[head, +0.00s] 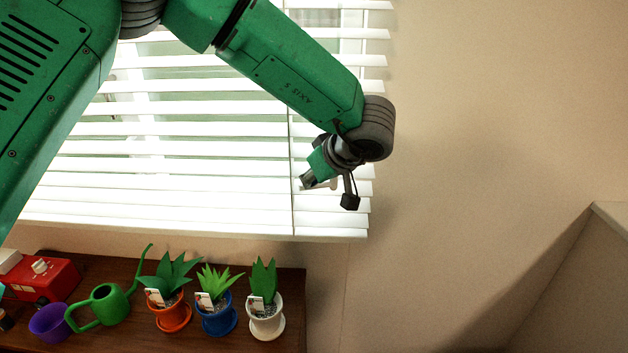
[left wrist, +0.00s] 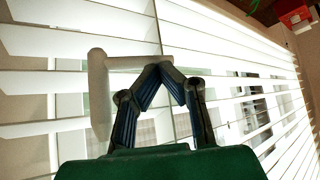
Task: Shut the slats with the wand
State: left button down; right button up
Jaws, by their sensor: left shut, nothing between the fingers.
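The white window blind (head: 190,147) fills the upper left of the head view. Its slats are tilted open, and the window shows through the gaps. In the left wrist view the slats (left wrist: 30,82) also stand apart. A pale grey rod with a short crossbar, apparently the wand (left wrist: 98,100), hangs in front of the slats. My left gripper (head: 306,181) is at the blind's lower right. In the left wrist view its fingertips (left wrist: 163,68) meet beside the crossbar's end, shut and empty. I cannot tell whether they touch it. My right gripper is not in view.
Below the blind, a brown shelf (head: 292,340) holds several potted plants (head: 212,300), a green watering can (head: 107,304), a purple pot (head: 50,323) and a red box (head: 45,280). The wall right of the blind is bare. A pale panel (head: 590,270) stands lower right.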

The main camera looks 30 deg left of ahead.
pick_arm(q)
jog(key=shift+w+r+p, duration=0.1)
jog(key=shift+w+p, duration=0.35)
jog(key=shift+w, duration=0.3)
jog(key=shift+a, duration=0.15)
jog(key=v, duration=1.2)
